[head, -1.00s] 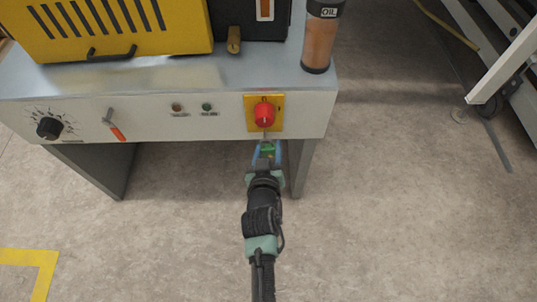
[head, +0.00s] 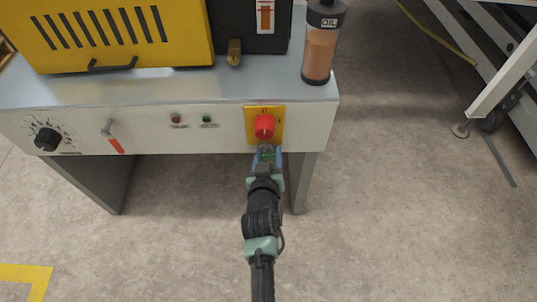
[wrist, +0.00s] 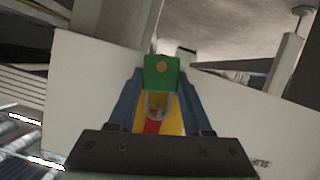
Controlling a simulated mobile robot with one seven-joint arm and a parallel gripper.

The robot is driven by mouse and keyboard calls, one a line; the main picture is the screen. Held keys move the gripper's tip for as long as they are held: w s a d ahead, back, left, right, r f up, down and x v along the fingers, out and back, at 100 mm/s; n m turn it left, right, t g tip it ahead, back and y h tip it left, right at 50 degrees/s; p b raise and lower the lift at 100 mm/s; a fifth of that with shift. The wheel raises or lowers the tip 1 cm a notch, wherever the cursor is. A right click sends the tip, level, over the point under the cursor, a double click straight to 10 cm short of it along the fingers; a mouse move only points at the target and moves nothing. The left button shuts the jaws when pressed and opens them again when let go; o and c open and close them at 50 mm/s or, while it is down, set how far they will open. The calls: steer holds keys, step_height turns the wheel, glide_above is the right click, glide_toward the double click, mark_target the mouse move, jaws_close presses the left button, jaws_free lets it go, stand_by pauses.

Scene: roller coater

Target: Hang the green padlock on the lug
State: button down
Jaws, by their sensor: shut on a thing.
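The green padlock (head: 268,156) is held between the blue fingers of my gripper (head: 267,153), just below the red rotary switch (head: 264,126) on its yellow plate (head: 250,113). In the wrist view the padlock's green body (wrist: 160,73) sits between the fingertips, and its grey shackle (wrist: 148,104) shows as a loop in front of the yellow plate (wrist: 174,122). Part of the red knob (wrist: 152,127) shows there too. The lug is not clearly visible; the padlock and fingers cover the area under the knob. I cannot tell whether the shackle touches it.
The white front panel (head: 90,128) also carries a black dial (head: 47,139), a red-tipped lever (head: 112,137) and two small indicators. An oil bottle (head: 320,55) stands on the bench top above the switch. A grey leg (head: 302,182) is right of my gripper.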

steer(key=shift+w, duration=0.25)
steer(key=shift+c, duration=1.3)
jaws_free()
steer(key=shift+s+p, duration=0.3)
steer(key=shift+s, duration=0.15)
steer(key=p+v, duration=0.3)
steer(key=v, duration=0.9)
steer(key=shift+s+r+p, duration=0.2)
steer(key=shift+s+p, duration=0.05)
steer(key=shift+p, duration=0.15)
